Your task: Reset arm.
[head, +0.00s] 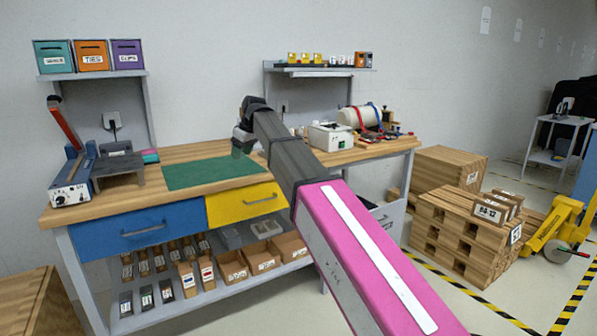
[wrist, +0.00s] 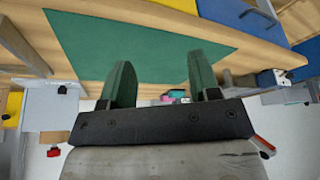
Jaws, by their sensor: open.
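My arm reaches out over the workbench (head: 180,153) in the head view, its pink and dark grey links crossing the middle of the picture. My gripper (wrist: 160,78) is open in the wrist view, its two green fingers spread apart with nothing between them. In the head view the gripper (head: 240,148) is small and partly hidden at the arm's far end, near the right edge of the green mat (head: 205,172). The mat also shows in the wrist view (wrist: 150,42), beyond the fingers. Whether the fingers touch the bench is hard to tell.
A blue-based device (head: 72,185) stands at the bench's left end. A white box (head: 330,136) and a strapped cylinder (head: 358,115) stand to the right. Shelves hold coloured boxes (head: 90,56) above. Wooden crates (head: 462,232) and a yellow pallet jack (head: 560,232) are at the right.

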